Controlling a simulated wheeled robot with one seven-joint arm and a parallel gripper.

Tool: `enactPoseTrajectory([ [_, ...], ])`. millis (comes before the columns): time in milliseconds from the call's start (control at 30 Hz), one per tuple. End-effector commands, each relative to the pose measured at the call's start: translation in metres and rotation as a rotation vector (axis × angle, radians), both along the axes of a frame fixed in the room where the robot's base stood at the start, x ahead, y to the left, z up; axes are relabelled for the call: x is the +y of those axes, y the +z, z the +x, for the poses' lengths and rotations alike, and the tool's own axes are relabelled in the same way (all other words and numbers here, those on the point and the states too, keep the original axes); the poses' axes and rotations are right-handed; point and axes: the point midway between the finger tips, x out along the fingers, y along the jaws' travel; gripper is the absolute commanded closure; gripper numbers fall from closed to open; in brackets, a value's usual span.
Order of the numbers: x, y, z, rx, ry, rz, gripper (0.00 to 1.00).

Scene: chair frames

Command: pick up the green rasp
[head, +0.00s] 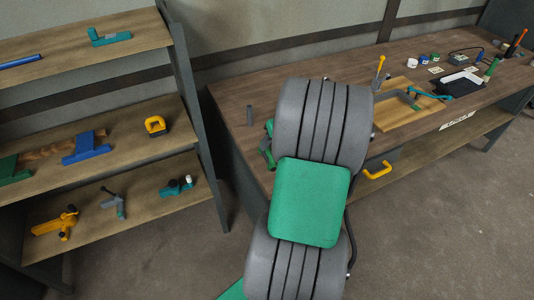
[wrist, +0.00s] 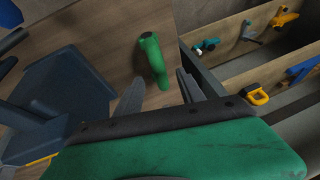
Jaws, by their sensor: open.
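A green, slightly bent, handle-like piece with a dark end, which I take for the green rasp (wrist: 153,62), lies on the wooden bench top in the wrist view. In the head view a green piece (head: 268,145) shows at the bench's left part, partly hidden behind my arm; it seems to be the same thing. My gripper (wrist: 161,82) is open in the wrist view, its two grey fingers apart. The green piece shows between and beyond the fingertips; I cannot tell how far beyond. My arm hides the gripper in the head view.
A wooden board (head: 395,115) and several tools lie to the right. A shelf rack (head: 183,90) with tools stands left of the bench. A large dark shape (wrist: 65,95) fills the wrist view's left.

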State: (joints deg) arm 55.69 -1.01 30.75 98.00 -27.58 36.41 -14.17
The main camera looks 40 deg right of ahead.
Motion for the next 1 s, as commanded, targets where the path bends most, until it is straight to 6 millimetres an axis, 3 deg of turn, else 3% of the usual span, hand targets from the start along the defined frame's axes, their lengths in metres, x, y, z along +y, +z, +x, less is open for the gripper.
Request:
enactPoseTrajectory([
  [300, 0.003, -0.045, 0.022, 0.003, 0.002, 0.000, 0.54],
  [567, 0.002, -0.050, 0.024, 0.000, 0.002, -0.003, 0.55],
  [1000, 0.002, -0.050, 0.024, 0.001, 0.001, -0.003, 0.91],
])
